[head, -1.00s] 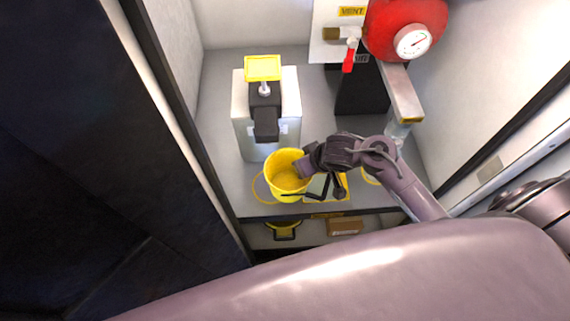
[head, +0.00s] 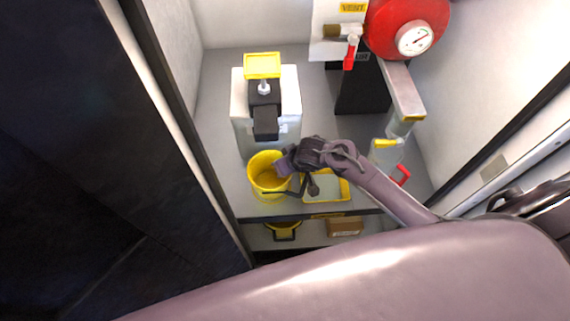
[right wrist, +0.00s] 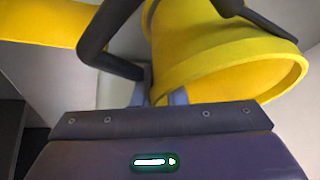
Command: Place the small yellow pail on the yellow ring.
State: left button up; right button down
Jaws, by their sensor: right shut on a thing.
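The small yellow pail (head: 258,186) is at the front left of the grey shelf, below the white container in the head view. My right gripper (head: 284,165) is shut on the right side of its rim. In the right wrist view the pail (right wrist: 225,65) fills the upper right, with its wall between the fingertips (right wrist: 158,96). My left gripper is not in view.
A white container (head: 252,135) with a yellow top stands behind the pail. A clear jug (head: 385,155) with a red handle stands farther right.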

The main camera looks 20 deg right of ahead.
jog(key=c, duration=1.5)
grip_release()
jog(key=shift+o, duration=0.2)
jog(key=shift+r, duration=0.1)
jog(key=p+v, duration=0.3)
jog(key=v, duration=0.9)
jog(key=shift+s, duration=0.1)
